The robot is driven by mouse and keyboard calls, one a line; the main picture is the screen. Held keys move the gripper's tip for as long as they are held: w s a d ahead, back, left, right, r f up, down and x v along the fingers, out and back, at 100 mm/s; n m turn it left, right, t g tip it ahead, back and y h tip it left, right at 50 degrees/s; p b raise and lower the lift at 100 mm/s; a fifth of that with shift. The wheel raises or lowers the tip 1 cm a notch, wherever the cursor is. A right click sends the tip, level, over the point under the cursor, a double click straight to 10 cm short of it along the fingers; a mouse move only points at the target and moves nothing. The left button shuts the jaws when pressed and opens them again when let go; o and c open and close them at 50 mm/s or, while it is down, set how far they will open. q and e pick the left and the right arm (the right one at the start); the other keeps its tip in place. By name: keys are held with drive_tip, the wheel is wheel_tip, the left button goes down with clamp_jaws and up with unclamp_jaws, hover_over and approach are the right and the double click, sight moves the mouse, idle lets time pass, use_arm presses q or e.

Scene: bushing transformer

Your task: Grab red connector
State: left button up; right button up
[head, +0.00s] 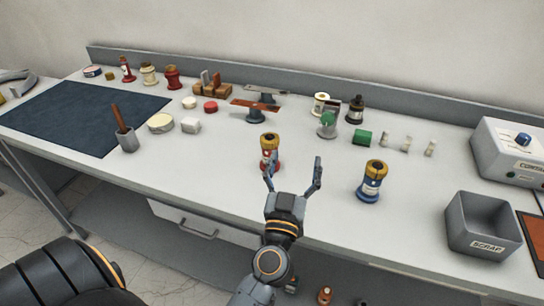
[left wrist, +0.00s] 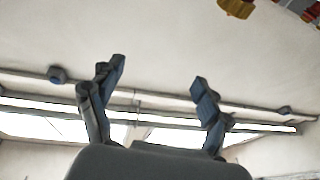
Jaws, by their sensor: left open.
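A connector with a yellow top and a red and white body (head: 267,142) stands upright on the workbench (head: 110,176). My left gripper (head: 293,172) is open, with nothing between its fingers. In the head view its left finger overlaps the lower part of this connector, hiding some of its base; I cannot tell whether they touch. A similar connector with a blue body (head: 371,185) stands to the right of the gripper. In the left wrist view both open fingers (left wrist: 158,72) show, and a yellow piece (left wrist: 236,7) is cut off at the top edge. My right gripper is not in view.
A grey scrap bin (head: 470,240) and a control box (head: 508,150) stand at the right. A green block (head: 362,137) and several small parts lie behind. A dark mat (head: 75,115) covers the left end. The bench front between mat and gripper is mostly clear.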

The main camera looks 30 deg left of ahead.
sight(271, 145)
use_arm(q)
drive_tip(key=a+f+n+g+y, duration=0.3)
drive_tip(key=a+f+g+y, duration=0.1)
drive_tip(key=a+f+g, duration=0.15)
drive_tip(key=x, duration=1.3)
drive_tip(key=shift+w+a+f, duration=0.1)
drive_tip(key=shift+w+f, duration=0.05)
drive_tip(key=shift+f, duration=0.25)
drive_tip(key=shift+c, duration=0.2)
clamp_jaws()
